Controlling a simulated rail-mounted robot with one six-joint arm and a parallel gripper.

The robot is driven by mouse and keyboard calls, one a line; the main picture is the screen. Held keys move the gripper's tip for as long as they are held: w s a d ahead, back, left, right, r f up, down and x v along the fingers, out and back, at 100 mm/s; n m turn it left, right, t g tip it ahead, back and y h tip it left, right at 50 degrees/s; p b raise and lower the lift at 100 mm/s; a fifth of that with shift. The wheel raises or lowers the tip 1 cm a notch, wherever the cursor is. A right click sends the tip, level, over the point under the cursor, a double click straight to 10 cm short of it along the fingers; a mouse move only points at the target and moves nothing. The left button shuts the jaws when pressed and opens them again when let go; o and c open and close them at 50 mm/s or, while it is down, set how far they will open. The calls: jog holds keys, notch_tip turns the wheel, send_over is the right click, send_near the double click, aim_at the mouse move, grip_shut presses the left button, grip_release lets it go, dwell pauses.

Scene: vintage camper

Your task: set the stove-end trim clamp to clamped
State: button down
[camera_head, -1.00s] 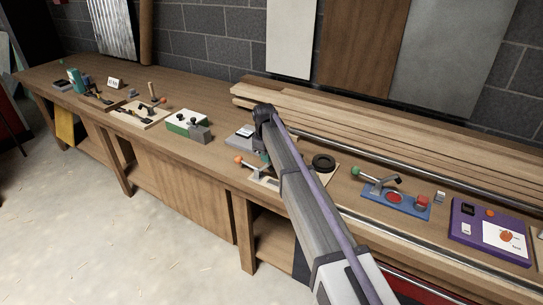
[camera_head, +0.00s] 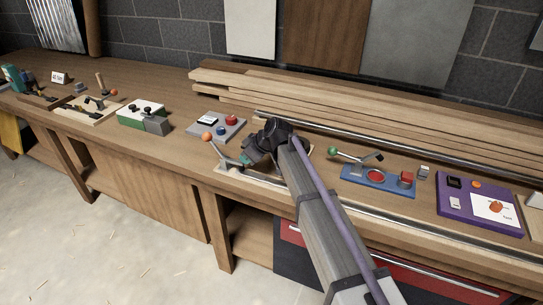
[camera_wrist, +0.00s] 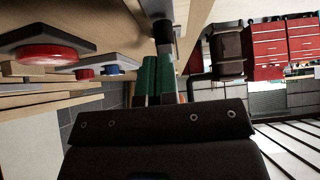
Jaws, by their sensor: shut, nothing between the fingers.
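A toggle clamp with an orange ball knob (camera_head: 207,137) stands on a pale board (camera_head: 232,173) at the bench's front edge. Its lever slants up to the left. No readable label tells which is the stove-end trim clamp. My gripper (camera_head: 246,158) is shut and empty, low at the orange-knob clamp, and partly covers it. I cannot tell whether they touch. The wrist view shows its teal fingers (camera_wrist: 155,75) together, beside a dark rod.
A grey panel (camera_head: 228,135) with red and blue buttons stands behind the orange-knob clamp. A purple panel (camera_head: 455,205) lies at right, a green-white box (camera_head: 138,114) at left. Stacked planks (camera_head: 300,98) and a metal rod (camera_head: 320,130) line the back.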

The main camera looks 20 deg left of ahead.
jog(key=shift+s+d+f, duration=0.1)
jog(key=shift+f, duration=0.3)
dwell(0.4)
jog(key=a+r+p+v, duration=0.1)
jog(key=p+v, duration=0.9)
jog(key=v, duration=0.3)
jog(key=shift+p, duration=0.3)
jog(key=shift+a, duration=0.15)
